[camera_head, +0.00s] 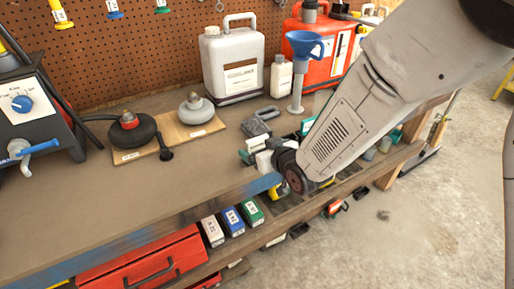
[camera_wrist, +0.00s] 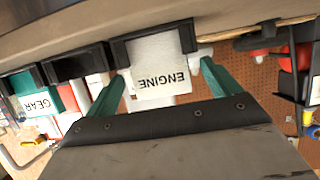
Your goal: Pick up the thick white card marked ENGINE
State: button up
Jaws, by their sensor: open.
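The thick white card marked ENGINE (camera_wrist: 160,72) shows upside down in the wrist view, its upper picture edge against a dark holder (camera_wrist: 152,34). My gripper (camera_wrist: 163,69) is open, with one green finger on each side of the card. Visible gaps separate the fingers from the card, narrower on the left. In the head view my gripper (camera_head: 258,153) is at the bench's front edge, and the arm partly hides that spot. The card's lettering cannot be read there.
A card marked GEAR (camera_wrist: 38,104) is at the left in the wrist view. On the bench (camera_head: 90,210) stand a white jug (camera_head: 232,60), a red can (camera_head: 312,65) and a blue funnel (camera_head: 305,45). The bench's front left is clear.

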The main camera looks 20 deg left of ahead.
jog(key=c, duration=1.1)
jog(key=shift+o, duration=0.2)
